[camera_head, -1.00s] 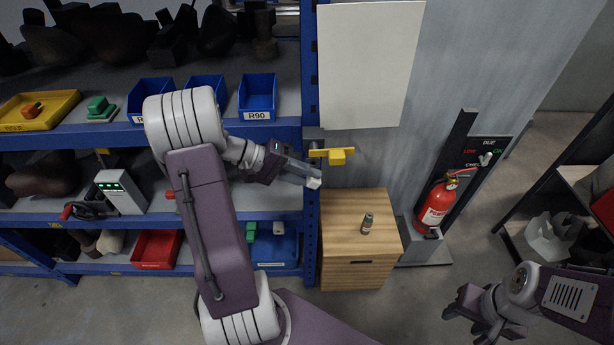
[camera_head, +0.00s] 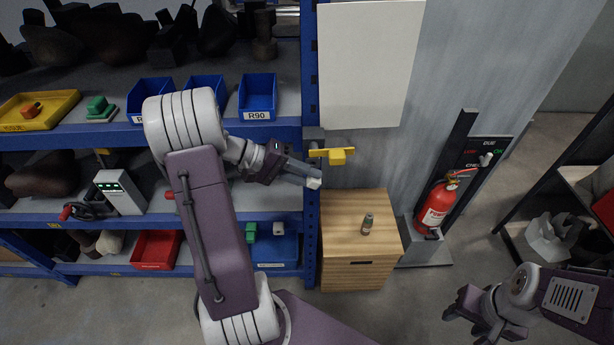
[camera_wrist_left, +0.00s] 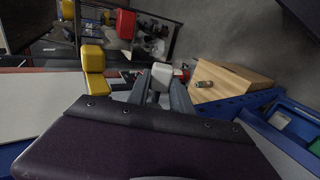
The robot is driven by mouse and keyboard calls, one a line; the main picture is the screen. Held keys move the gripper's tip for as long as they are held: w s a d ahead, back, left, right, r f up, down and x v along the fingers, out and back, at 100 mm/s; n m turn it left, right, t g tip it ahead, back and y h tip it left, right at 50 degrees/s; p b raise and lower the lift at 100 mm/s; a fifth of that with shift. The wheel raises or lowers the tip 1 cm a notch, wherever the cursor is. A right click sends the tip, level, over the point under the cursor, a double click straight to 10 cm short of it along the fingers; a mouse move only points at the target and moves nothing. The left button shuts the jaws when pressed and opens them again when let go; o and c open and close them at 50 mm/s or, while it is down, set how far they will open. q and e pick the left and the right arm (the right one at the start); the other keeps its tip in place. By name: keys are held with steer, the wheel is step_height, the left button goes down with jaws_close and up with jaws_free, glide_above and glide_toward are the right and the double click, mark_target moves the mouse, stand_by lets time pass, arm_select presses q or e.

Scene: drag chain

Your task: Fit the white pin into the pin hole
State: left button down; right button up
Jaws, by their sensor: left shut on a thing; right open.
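My left gripper (camera_head: 304,174) is shut on the white pin (camera_head: 314,183), which sticks out from its fingertips in the head view. The pin also shows as a pale block between the fingers in the left wrist view (camera_wrist_left: 161,76). A yellow bracket (camera_head: 337,156) is fixed on the blue rack post just above and right of the pin; it appears left of the fingers in the left wrist view (camera_wrist_left: 94,70). The pin is apart from the bracket in the head view. I cannot make out the pin hole. My right gripper (camera_head: 466,322) is open and empty at the lower right.
A wooden cabinet (camera_head: 340,222) with a small bottle (camera_head: 367,224) on it stands below the bracket. A red fire extinguisher (camera_head: 436,205) stands to its right. Blue shelving (camera_head: 285,132) with bins is behind my left arm. A white board (camera_head: 368,65) hangs above.

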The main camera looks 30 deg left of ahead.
arm_select(q)
steer(key=shift+w+a+p, duration=0.2)
steer(key=shift+w+a, duration=0.35)
steer(key=shift+w, duration=0.3)
steer(key=shift+w+a+p, duration=0.2)
steer(key=shift+w+a, duration=0.3)
steer(key=shift+w, duration=0.35)
steer(key=c, duration=1.1)
jaws_free()
steer(key=shift+a, duration=0.1)
steer(key=shift+o, duration=0.2)
steer(key=v, duration=0.9)
steer(key=shift+b, duration=0.3)
steer(key=shift+f, duration=0.1)
